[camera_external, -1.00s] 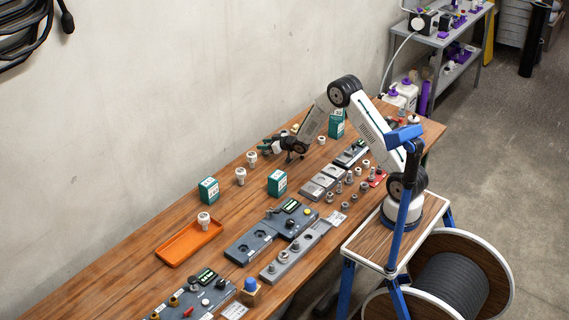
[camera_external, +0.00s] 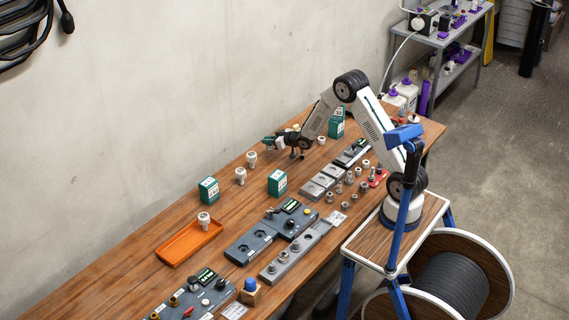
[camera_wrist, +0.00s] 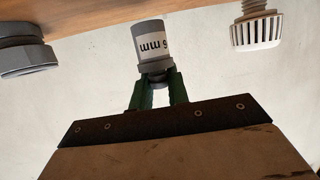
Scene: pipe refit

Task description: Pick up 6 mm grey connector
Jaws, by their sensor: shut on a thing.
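The 6 mm grey connector (camera_wrist: 151,45) is a grey cylinder with a white label, upside down in the wrist view. My gripper (camera_wrist: 158,92) has its green fingers shut around the connector's narrow neck. In the external view my gripper (camera_external: 296,155) hangs over the back part of the workbench, near the wall. The connector is too small there to make out clearly.
A grey threaded fitting (camera_wrist: 24,58) and a white ribbed fitting (camera_wrist: 257,29) flank the connector in the wrist view. White fittings (camera_external: 251,159), green boxes (camera_external: 277,183) and an orange tray (camera_external: 189,243) stand on the wooden workbench (camera_external: 120,275). Grey fixtures (camera_external: 318,187) line its front side.

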